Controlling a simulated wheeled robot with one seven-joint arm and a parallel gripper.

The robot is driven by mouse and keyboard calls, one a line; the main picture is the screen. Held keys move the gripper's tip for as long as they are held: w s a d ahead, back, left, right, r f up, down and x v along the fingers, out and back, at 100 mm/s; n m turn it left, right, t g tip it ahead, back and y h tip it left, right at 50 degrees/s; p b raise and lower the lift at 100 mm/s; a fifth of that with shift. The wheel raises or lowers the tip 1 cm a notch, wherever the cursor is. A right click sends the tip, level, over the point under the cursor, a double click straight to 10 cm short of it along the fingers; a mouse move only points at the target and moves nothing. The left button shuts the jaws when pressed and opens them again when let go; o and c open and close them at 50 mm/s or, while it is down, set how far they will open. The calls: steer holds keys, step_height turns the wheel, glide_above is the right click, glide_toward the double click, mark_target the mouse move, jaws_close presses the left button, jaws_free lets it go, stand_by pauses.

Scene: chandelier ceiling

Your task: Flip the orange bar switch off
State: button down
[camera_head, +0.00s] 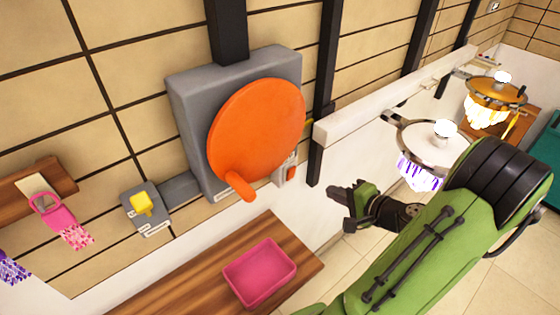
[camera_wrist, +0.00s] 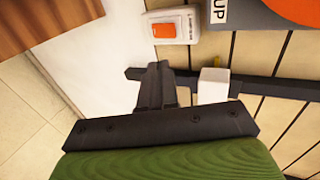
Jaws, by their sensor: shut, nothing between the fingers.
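The orange bar switch (camera_wrist: 166,30) sits on a white plate (camera_wrist: 185,22) with small dark lettering, near the top of the wrist view. In the head view the orange bar switch (camera_head: 291,173) is small and partly hidden by the large orange disc. My gripper (camera_wrist: 155,68) is shut and empty. Its fingertips lie just below the switch in the wrist view, apart from the plate in the picture; the depth gap is hard to tell. In the head view my gripper (camera_head: 336,193) is to the right of and a little lower than the switch, pointing left towards the wall.
The large orange disc (camera_head: 255,130) with a handle stands on a grey box (camera_head: 190,105) beside the switch. A yellow switch (camera_head: 142,203) is further left. A dark post (camera_head: 318,150) and white ledge (camera_head: 390,95) are close by. A pink tray (camera_head: 260,272) lies on the wooden counter (camera_head: 185,283).

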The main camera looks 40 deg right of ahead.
glide_toward(293, 171)
step_height(293, 171, down, 3)
steer(key=w, duration=0.5)
steer(key=shift+a+r, duration=0.15)
steer(key=shift+r, duration=0.1)
steer(key=shift+w, duration=0.45)
steer(key=shift+r+p, duration=0.1)
steer(key=shift+p, duration=0.25)
